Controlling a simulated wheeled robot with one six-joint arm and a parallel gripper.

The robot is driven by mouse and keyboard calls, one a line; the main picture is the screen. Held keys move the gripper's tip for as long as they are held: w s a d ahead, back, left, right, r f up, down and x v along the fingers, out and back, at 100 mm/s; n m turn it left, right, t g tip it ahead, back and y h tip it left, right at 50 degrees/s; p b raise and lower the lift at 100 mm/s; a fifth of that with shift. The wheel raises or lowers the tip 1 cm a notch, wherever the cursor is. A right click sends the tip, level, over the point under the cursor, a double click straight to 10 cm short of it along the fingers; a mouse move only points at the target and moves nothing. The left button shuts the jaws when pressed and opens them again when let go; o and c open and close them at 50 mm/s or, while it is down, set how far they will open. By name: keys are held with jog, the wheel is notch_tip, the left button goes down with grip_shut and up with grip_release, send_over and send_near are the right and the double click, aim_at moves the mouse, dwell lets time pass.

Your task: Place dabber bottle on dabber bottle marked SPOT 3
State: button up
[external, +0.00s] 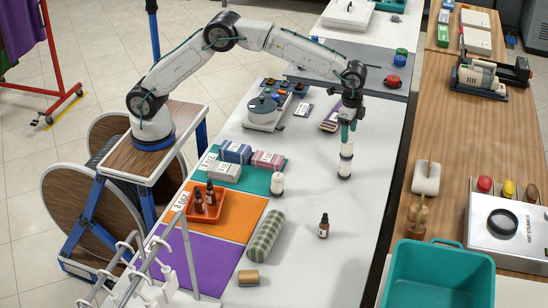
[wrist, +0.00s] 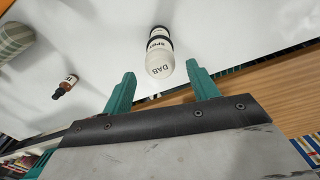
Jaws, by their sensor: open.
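Two white dabber bottles stand one on top of the other on the white table, with dark bands between them. The stack looks upright. My gripper (external: 349,128) is open just above the upper bottle. In the wrist view its teal fingertips (wrist: 161,69) are spread to either side of the bottle, with gaps visible. Another white bottle (external: 277,184) stands at the teal mat's edge.
An orange tray (external: 207,204) holds brown bottles. Folded cloths (external: 236,152) sit on the teal mat. A teal bin (external: 440,275) stands right. The table around the stack is clear.

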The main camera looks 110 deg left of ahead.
notch_tip(320, 180, up, 7)
jog(key=shift+f, duration=0.15)
jog(key=s+d+r, duration=0.1)
jog(key=s+r, duration=0.3)
jog(key=s, duration=0.5)
jog(key=s+d+r+n, duration=0.1)
jog(key=s+r, duration=0.3)
jog(key=s, duration=0.5)
jog(key=s+d+r, duration=0.1)
jog(key=s+r, duration=0.3)
jog(key=s, duration=0.5)
jog(key=s+f, duration=0.3)
jog(key=s, duration=0.6)
jog(key=s+f+t, duration=0.1)
jog(key=s+f, duration=0.2)
jog(key=s, duration=0.6)
jog(key=s+d+f+n, duration=0.1)
jog(key=s+f, duration=0.2)
jog(key=s, duration=0.7)
jog(key=shift+f, duration=0.25)
